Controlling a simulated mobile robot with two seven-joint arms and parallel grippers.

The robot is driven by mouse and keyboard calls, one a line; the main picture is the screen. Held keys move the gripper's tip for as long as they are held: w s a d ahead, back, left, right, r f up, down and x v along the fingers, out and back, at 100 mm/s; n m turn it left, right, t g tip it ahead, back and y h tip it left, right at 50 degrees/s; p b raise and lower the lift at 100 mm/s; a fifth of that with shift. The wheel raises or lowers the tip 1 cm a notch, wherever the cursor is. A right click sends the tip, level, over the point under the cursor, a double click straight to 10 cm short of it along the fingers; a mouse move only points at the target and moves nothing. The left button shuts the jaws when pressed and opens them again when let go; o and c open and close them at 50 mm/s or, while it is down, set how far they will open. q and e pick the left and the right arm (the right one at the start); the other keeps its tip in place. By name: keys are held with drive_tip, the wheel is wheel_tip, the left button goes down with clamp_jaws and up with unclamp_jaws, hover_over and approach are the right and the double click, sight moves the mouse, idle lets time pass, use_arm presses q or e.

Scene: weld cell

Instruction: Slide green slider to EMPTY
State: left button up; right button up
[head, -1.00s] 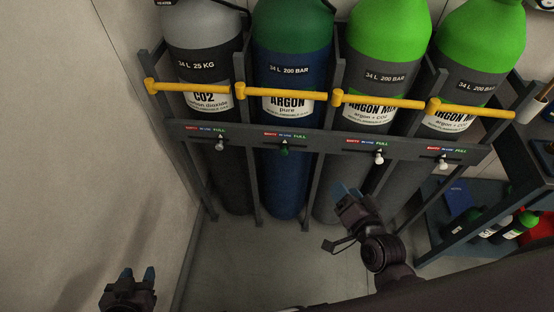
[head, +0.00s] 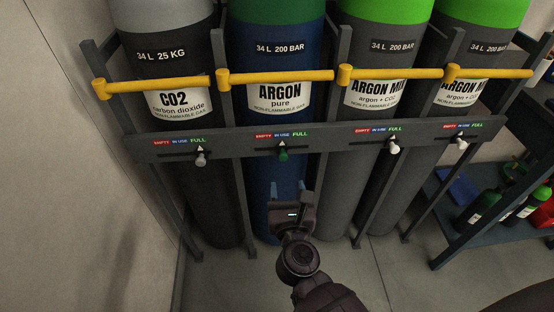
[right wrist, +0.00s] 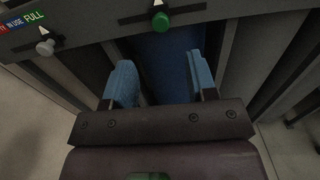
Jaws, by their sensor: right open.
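The green slider (head: 283,154) hangs from the slot under the EMPTY / IN USE / FULL label (head: 281,136) in front of the blue argon cylinder (head: 262,180). It stands under IN USE, the middle word. In the right wrist view the green slider (right wrist: 160,20) is at the top, ahead of the fingers and between their lines. My right gripper (head: 288,189) is open and empty, a little below the slider and apart from it. Its blue fingertips (right wrist: 160,75) show in the right wrist view. My left gripper is out of view.
Pale sliders (head: 201,159) hang from the same rail (head: 335,138) at the other cylinders. Yellow bars (head: 280,76) cross above the rail. Rack posts (head: 224,130) stand between cylinders. A wall (head: 60,180) is at left, a shelf with bottles (head: 475,210) at right.

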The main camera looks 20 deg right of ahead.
sight(283, 158)
drive_tip(key=x, duration=1)
drive_tip(key=shift+w+d, duration=0.1)
drive_tip(key=shift+w, duration=0.15)
clamp_jaws()
